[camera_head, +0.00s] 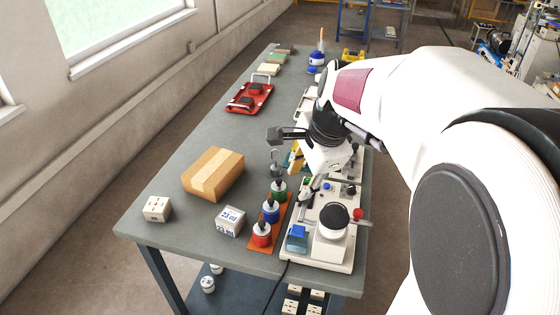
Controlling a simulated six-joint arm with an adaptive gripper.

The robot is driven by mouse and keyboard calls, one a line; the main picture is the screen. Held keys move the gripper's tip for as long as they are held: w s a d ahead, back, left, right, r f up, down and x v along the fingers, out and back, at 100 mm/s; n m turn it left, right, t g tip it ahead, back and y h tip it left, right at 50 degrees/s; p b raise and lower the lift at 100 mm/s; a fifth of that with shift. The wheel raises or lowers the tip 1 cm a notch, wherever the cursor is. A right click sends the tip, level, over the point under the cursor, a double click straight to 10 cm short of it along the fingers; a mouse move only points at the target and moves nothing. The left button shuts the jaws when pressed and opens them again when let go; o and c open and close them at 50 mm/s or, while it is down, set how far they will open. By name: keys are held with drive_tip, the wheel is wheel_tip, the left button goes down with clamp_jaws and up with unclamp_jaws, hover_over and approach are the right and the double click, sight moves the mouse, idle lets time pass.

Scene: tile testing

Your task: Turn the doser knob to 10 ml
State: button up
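No doser scale or ml marking is readable, and I cannot tell for sure which object is the doser. A bottle with a blue top (316,62) stands at the far end of the table. A white device with a round black top (333,216) stands at the near right end, on a pale base plate. My arm comes in from the right and bends down over the right side of the table. My gripper (308,194) points down near the back of that base plate. Its fingertips are small and partly lost among the equipment, so its opening is unclear.
The grey table (160,215) carries a cardboard box (213,174), a red tray (249,97), two small white boxes, and red, blue and green bottles on an orange rack (258,239). A red-ended lever (358,214) sticks out right.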

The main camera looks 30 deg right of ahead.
drive_tip(key=n+g+h, duration=0.2)
drive_tip(key=n+h, duration=0.2)
drive_tip(key=n, duration=0.5)
approach(352, 187)
drive_tip(key=shift+d+f, duration=0.35)
drive_tip(key=shift+f, duration=0.05)
drive_tip(key=shift+f, duration=0.15)
drive_tip(key=shift+x, duration=3.75)
drive_tip(key=shift+w+a, duration=0.1)
drive_tip(key=shift+w, duration=0.05)
clamp_jaws()
